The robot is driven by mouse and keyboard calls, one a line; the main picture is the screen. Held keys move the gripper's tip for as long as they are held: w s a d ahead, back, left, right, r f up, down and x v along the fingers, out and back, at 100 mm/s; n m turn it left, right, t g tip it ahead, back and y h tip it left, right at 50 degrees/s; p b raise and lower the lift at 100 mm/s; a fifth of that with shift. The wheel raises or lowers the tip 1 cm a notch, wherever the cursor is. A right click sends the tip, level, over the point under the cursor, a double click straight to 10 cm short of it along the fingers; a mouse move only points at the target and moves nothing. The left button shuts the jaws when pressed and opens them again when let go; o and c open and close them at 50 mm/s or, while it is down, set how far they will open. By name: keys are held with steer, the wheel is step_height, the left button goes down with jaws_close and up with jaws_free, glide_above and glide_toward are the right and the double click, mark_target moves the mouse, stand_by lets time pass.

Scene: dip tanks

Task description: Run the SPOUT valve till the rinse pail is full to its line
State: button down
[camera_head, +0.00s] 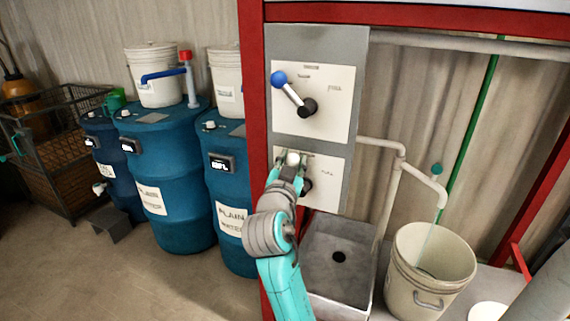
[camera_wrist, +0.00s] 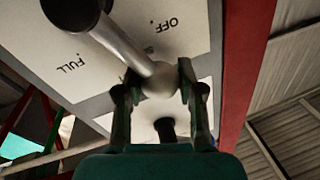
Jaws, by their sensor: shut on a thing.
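My gripper (camera_head: 291,163) is shut on the pale ball knob of the lower valve lever (camera_head: 294,158). In the wrist view the fingers (camera_wrist: 160,90) close on both sides of the ball (camera_wrist: 160,82), and the lever runs to a dark hub (camera_wrist: 72,10). OFF and FULL are marked on the plate (camera_wrist: 120,65). A pipe spout (camera_head: 436,189) hangs over the cream rinse pail (camera_head: 405,281). A thin stream (camera_head: 426,243) falls from it into the pail. The water level and fill line cannot be made out clearly.
An upper valve with a blue knob (camera_head: 279,78) sits above on the grey panel. A grey sink (camera_head: 345,289) stands left of the pail. Blue drums (camera_head: 175,215), white buckets (camera_head: 155,92) and a wire crate (camera_head: 50,175) stand left. Red frame posts (camera_head: 253,100) flank the panel.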

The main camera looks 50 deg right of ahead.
steer(key=shift+s+d+r+m, duration=0.1)
steer(key=shift+s+d+m, duration=0.1)
steer(key=shift+s+m, duration=0.55)
steer(key=shift+w, duration=0.2)
steer(key=c, duration=0.7)
jaws_free()
steer(key=v, duration=1.2)
steer(key=shift+w, duration=0.1)
